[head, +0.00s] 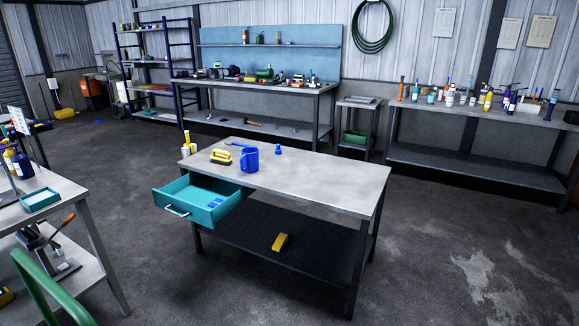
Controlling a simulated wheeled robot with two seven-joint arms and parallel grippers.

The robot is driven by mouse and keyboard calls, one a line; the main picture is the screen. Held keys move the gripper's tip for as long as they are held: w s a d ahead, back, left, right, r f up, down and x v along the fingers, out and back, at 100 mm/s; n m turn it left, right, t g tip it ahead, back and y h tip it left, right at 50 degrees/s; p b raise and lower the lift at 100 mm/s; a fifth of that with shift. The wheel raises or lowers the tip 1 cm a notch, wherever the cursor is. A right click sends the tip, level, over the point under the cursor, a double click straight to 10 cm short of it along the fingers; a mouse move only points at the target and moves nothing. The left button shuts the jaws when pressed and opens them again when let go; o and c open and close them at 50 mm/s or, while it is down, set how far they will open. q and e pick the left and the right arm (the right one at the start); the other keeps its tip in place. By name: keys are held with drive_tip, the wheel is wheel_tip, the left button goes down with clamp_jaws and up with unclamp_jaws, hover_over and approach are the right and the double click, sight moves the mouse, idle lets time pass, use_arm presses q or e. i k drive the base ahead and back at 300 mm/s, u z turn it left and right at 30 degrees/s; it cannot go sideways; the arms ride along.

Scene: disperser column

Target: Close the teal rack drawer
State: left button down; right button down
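The teal drawer (197,205) is pulled out from under the left end of a grey-topped table (320,183). Its silver handle (176,211) faces front left. A small blue item (215,203) lies inside near its right side. The drawer's back part is hidden under the tabletop. Neither of my grippers is in view.
On the table stand a blue mug (249,160), a yellow-handled brush (221,157) and a small blue piece (278,149). A yellow block (280,242) lies on the lower shelf. A side bench (70,192) and a green bar (50,288) are at left. The floor before the drawer is clear.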

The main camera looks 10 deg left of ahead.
sight(188, 197)
drive_tip(key=u, duration=0.15)
drive_tip(key=i, duration=2)
drive_tip(key=u, duration=0.75)
